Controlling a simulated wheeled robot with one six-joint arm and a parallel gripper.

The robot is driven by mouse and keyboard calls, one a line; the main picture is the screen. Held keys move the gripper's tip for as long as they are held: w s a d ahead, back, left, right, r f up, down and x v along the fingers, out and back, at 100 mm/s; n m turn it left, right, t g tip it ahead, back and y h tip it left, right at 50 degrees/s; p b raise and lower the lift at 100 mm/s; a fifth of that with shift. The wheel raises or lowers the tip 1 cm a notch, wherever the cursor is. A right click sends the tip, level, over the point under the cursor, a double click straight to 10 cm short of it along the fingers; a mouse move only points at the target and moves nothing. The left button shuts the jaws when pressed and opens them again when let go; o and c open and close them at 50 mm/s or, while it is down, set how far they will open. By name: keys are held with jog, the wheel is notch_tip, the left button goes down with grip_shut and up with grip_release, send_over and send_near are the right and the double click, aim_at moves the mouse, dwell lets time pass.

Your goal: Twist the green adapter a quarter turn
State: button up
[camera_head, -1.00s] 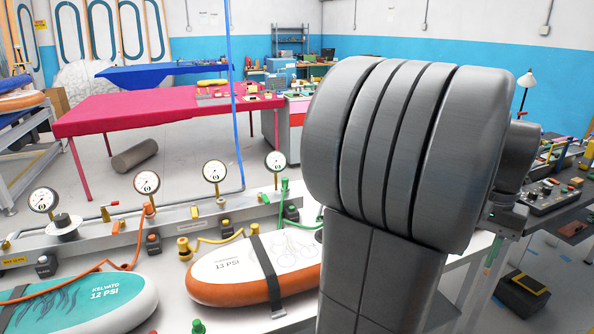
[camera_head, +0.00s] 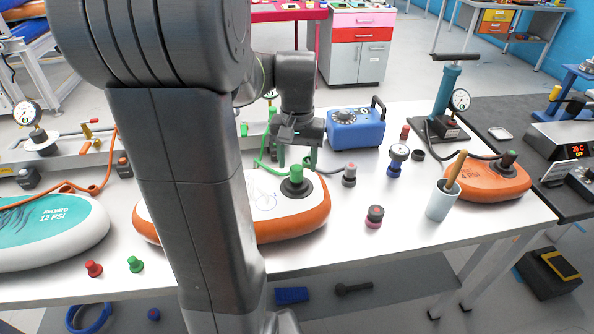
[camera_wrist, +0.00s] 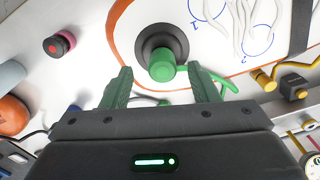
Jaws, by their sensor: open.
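A green adapter (camera_head: 297,174) stands upright in the dark round valve (camera_head: 297,187) on the white board with an orange edge (camera_head: 300,228). The adapter also shows in the wrist view (camera_wrist: 161,66), in front of the fingers and roughly centred between them. My gripper (camera_head: 297,158) is open and empty, pointing down just behind and above the adapter. Its green fingers (camera_wrist: 160,80) appear apart from the adapter. My arm hides the left middle part of the board in the head view.
A blue box with a dial (camera_head: 355,130) stands behind and right of my gripper. A black-and-pink cap (camera_head: 375,216), a cup (camera_head: 442,200) and a small orange board (camera_head: 485,182) are to the right. A loose green adapter (camera_head: 135,264) and a red one (camera_head: 94,268) lie at front left.

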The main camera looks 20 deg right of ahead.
aim_at(296, 169)
notch_tip(296, 169, down, 2)
jog(key=shift+w+a+f, duration=0.1)
jog(key=shift+f, duration=0.65)
jog(key=c, duration=1)
jog(key=shift+n, duration=0.3)
